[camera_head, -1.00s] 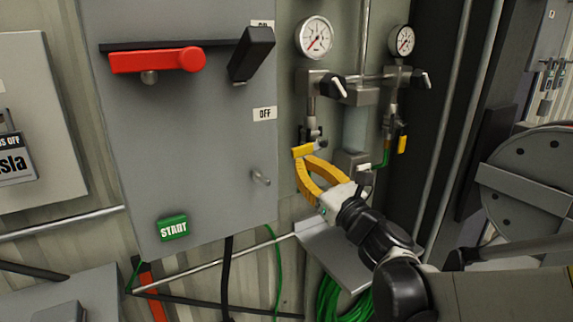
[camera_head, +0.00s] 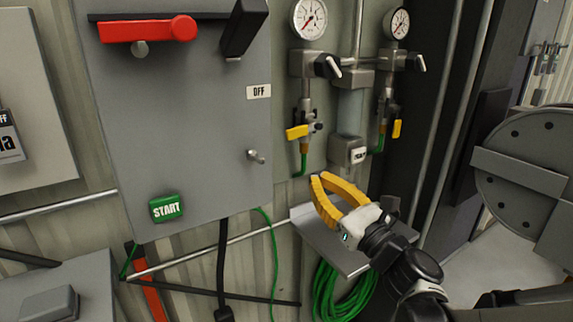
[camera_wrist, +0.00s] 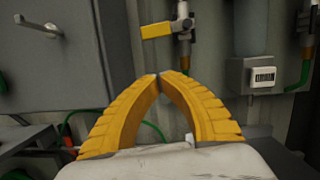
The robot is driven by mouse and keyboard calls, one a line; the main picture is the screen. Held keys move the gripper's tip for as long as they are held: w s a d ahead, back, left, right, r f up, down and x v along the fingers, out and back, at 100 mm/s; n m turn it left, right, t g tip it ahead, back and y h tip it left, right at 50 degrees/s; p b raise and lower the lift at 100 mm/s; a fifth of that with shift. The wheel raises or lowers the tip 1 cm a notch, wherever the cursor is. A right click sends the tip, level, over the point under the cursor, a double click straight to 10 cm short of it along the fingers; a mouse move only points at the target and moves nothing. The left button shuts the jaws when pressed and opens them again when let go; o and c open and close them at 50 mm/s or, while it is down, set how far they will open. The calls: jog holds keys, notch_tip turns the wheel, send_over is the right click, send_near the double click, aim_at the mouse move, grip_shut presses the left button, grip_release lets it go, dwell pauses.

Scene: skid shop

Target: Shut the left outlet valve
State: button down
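The left outlet valve has a yellow lever handle (camera_head: 297,132) that points left, crosswise to its vertical pipe, under the left gauge. It shows above the fingers in the wrist view (camera_wrist: 157,30). The right outlet valve's yellow handle (camera_head: 396,128) hangs upright along its pipe. My gripper (camera_head: 317,179) has yellow fingers and is below and slightly right of the left valve, apart from it. In the wrist view its fingertips (camera_wrist: 158,76) meet with nothing between them.
A grey shelf (camera_head: 330,240) and coiled green hose (camera_head: 345,292) are below my gripper. A grey round reel (camera_head: 530,135) is at right.

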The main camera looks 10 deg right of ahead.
jog(key=v, duration=0.2)
jog(key=shift+s+f, duration=0.1)
jog(key=shift+s, duration=0.15)
